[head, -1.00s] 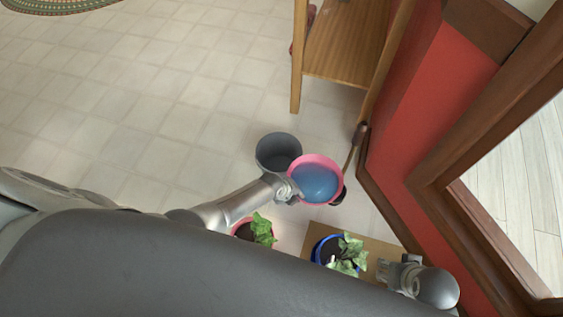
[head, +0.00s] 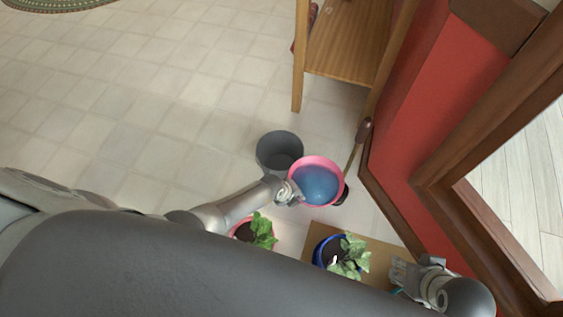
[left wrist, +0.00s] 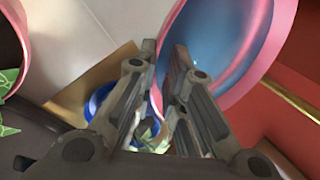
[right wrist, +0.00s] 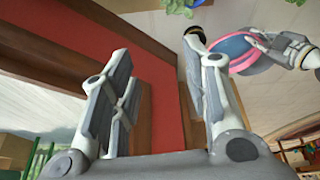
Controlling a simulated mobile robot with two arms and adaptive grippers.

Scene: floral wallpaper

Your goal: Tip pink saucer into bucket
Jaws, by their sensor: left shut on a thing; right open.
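The pink saucer (head: 335,164), holding blue liquid, is in the head view. My left gripper (head: 293,192) is shut on its near left rim and holds it out in the air. The saucer looks nearly level, beside and partly over the right edge of the dark grey bucket (head: 262,151), which stands on the floor. In the left wrist view my left gripper (left wrist: 166,48) has its fingers at the saucer's wall (left wrist: 262,62). My right gripper (head: 402,272) is open and empty at the lower right. The right wrist view also shows the saucer (right wrist: 237,66).
A leafy plant in a pink pot (head: 241,231) stands below the left arm. Another plant in a blue pot (head: 319,252) sits on a brown board (head: 376,259). A wooden shelf unit (head: 345,50) and red wall (head: 425,130) bound the right side. The tiled floor at left is clear.

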